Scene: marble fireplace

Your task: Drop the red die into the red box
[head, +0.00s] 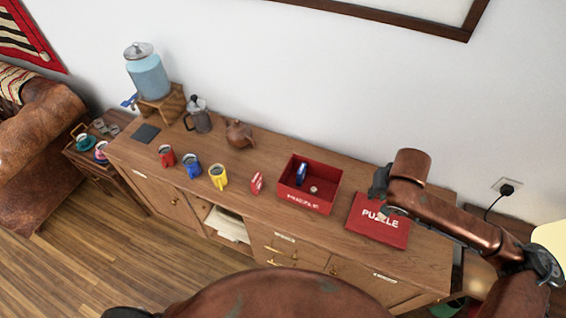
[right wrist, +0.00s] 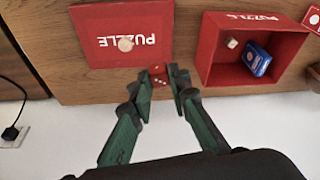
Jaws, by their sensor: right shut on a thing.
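The red die (right wrist: 158,76) is held between the fingertips of my right gripper (right wrist: 157,84), which is shut on it, in the right wrist view. In the head view my right gripper (head: 381,193) is over the lid side of the cabinet, and the die cannot be made out there. The open red box (head: 308,205) stands left of the gripper in the head view. In the right wrist view the box (right wrist: 211,45) is to the right, holding a blue card pack (right wrist: 256,60) and a pale die (right wrist: 232,43). My left gripper is not in view.
A red lid marked PUZZLE (head: 379,228) lies beside the box, with a small round pale thing (right wrist: 125,44) on it. A red card pack (head: 257,183), mugs (head: 218,177), a teapot (head: 238,134) and a coffee pot (head: 199,116) stand further left. The wall is behind.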

